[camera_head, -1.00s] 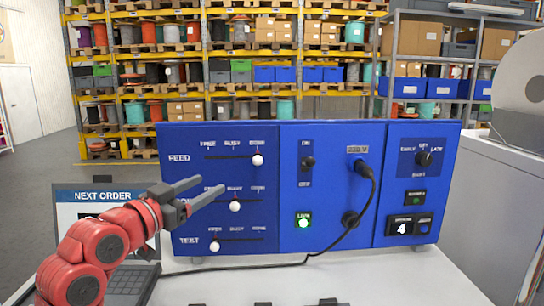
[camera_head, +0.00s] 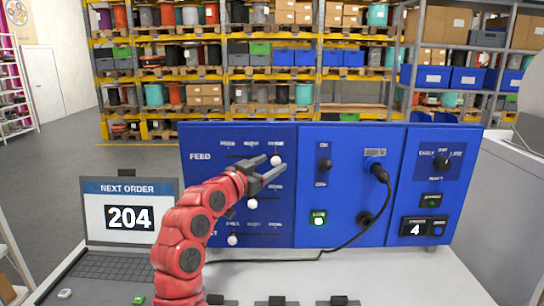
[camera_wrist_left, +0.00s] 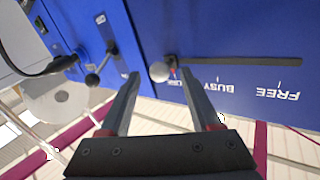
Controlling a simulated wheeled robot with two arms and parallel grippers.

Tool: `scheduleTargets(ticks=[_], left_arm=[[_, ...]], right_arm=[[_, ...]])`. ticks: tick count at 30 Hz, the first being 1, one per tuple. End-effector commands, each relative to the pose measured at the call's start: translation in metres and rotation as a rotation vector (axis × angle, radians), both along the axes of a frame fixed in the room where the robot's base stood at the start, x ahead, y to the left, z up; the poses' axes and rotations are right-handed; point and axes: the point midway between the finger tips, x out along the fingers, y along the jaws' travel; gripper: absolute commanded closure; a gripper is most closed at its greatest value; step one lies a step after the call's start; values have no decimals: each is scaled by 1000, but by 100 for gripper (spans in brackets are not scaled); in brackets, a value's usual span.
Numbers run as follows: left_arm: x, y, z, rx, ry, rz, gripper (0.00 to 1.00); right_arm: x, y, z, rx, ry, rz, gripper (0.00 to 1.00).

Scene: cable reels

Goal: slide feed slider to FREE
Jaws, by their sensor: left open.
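The FEED slider has a white round knob (camera_head: 276,160) at the right end of its dark slot, at the end away from the FREE label. In the left wrist view the same knob (camera_wrist_left: 160,72) shows with the BUSY and FREE labels (camera_wrist_left: 277,94) along the slot to its right. My left gripper (camera_head: 274,169) is open in front of the blue panel (camera_head: 312,235). In the wrist view its fingertips (camera_wrist_left: 161,78) stand on either side of the knob; contact cannot be told. My arm and gripper hide part of the second slider row. My right gripper is out of view.
Two other slider knobs sit below, one (camera_head: 252,204) in the middle row and one (camera_head: 232,240) in the TEST row. A black cable (camera_head: 378,215) loops from a socket on the panel. An order screen (camera_head: 129,213) reading 204 stands at the left.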

Motion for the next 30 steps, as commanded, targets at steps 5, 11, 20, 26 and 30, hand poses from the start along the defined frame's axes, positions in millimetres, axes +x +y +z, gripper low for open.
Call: scheduleTargets(ticks=[5, 11, 20, 26, 30], left_arm=[[10, -8, 1, -1, -2, 0, 36], [12, -9, 0, -1, -1, 0, 36], [12, -9, 0, -1, -2, 1, 68], [12, -8, 0, -1, -2, 0, 100], [12, -8, 0, -1, -2, 0, 100]], right_arm=[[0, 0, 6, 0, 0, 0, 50], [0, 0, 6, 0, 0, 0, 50], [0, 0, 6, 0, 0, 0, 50], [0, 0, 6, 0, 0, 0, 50], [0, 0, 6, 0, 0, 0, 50]])
